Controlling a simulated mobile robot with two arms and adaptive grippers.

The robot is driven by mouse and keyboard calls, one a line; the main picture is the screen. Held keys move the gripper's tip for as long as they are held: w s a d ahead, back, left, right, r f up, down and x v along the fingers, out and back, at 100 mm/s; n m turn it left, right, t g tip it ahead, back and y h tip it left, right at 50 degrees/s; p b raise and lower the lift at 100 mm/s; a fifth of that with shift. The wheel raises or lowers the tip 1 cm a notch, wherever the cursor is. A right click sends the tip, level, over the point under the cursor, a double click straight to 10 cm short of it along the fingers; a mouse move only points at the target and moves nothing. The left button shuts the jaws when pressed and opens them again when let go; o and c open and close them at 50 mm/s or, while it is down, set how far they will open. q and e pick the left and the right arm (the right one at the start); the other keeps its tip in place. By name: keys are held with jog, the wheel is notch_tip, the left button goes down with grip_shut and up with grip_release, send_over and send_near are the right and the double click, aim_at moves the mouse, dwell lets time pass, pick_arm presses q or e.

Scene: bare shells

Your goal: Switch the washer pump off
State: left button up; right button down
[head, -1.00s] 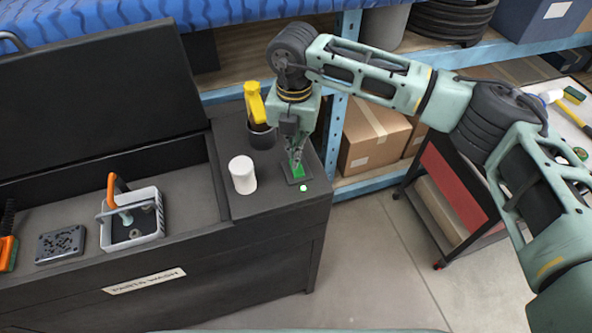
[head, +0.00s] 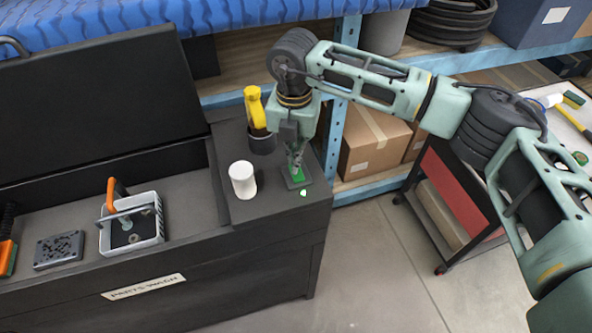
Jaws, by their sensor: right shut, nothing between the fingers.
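The parts washer (head: 250,262) is a black bench with its lid raised and a label on its front. On its right-hand top is a dark square switch plate (head: 303,182) with a green rocker (head: 297,175). A small light (head: 303,193) at the plate's front edge glows green. My right gripper (head: 296,170) points down with its fingers closed and empty, its tips at the green rocker. The tips hide part of the rocker, and I cannot tell whether they press on it. My left gripper is not in view.
A white cup (head: 242,180) and a dark holder with a yellow bottle (head: 256,110) stand close left of the switch. The basin holds a grey basket (head: 148,237) and a dark metal block (head: 59,250). Shelves with boxes (head: 372,140) stand behind; a red cart (head: 450,185) is right.

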jog(key=shift+f+b, duration=1.05)
jog(key=shift+f, duration=0.25)
dwell(0.8)
jog(key=shift+r, duration=0.2)
jog(key=shift+r+p, duration=0.55)
jog(key=shift+r, duration=0.4)
jog(key=shift+r+p, duration=0.9)
jog(key=shift+r, duration=1.55)
